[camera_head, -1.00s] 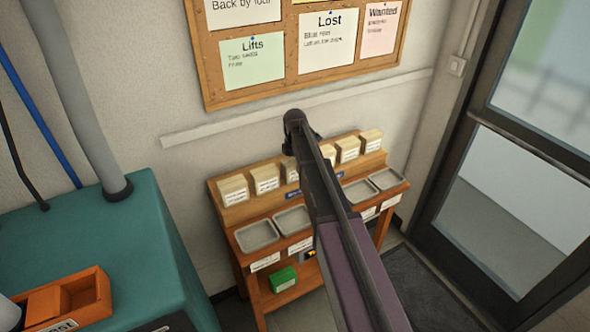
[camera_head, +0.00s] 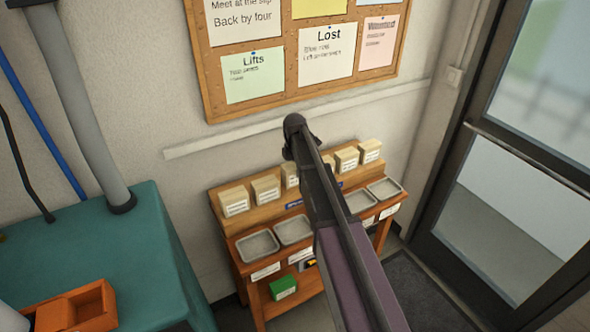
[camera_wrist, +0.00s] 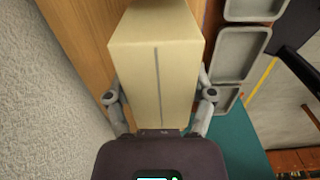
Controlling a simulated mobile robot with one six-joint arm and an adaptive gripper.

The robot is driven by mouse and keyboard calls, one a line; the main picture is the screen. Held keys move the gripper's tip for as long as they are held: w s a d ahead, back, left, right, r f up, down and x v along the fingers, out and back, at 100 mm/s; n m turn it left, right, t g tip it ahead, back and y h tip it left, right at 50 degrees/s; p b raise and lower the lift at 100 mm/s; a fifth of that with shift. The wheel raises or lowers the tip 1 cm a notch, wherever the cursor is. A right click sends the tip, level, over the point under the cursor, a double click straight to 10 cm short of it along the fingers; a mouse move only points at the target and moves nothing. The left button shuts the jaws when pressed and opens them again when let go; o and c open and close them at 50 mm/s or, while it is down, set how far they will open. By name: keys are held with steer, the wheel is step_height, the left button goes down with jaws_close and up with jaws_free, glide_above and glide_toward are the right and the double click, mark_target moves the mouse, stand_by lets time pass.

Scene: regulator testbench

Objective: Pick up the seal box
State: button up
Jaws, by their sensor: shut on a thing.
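My gripper (camera_wrist: 160,100) is shut on a cream box (camera_wrist: 155,75) in the wrist view, with one finger on each side of it. The box has a thin dark line down the face towards the camera; no label shows there, so I cannot read whether it is the seal box. In the head view, several similar cream boxes with white labels, one at the left end (camera_head: 234,201), stand in a row on the wooden rack's upper shelf (camera_head: 250,214). Their labels are too small to read. My arm hides the middle of the row and my gripper there.
Grey trays (camera_head: 257,245) line the rack's lower ledge, with a green box (camera_head: 283,288) below. A teal cabinet (camera_head: 130,250) with an orange bin (camera_head: 95,305) stands left. The wall and noticeboard (camera_head: 285,90) are behind; a glass door (camera_head: 500,200) is right.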

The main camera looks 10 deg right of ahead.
steer(key=s+a+r+p, duration=0.1)
steer(key=s+a, duration=0.1)
steer(key=s, duration=1.4)
steer(key=shift+r, duration=0.4)
steer(key=s+d+f+b, duration=0.5)
steer(key=s+d, duration=0.4)
steer(key=s, duration=0.2)
steer(key=shift+s+d+f, duration=0.3)
steer(key=shift+s+d, duration=0.05)
steer(key=shift+d, duration=0.05)
steer(key=w+d+f+b, duration=0.1)
steer(key=w+d+b, duration=0.1)
steer(key=w, duration=1.2)
steer(key=shift+w+f, duration=0.2)
steer(key=shift+w, duration=0.15)
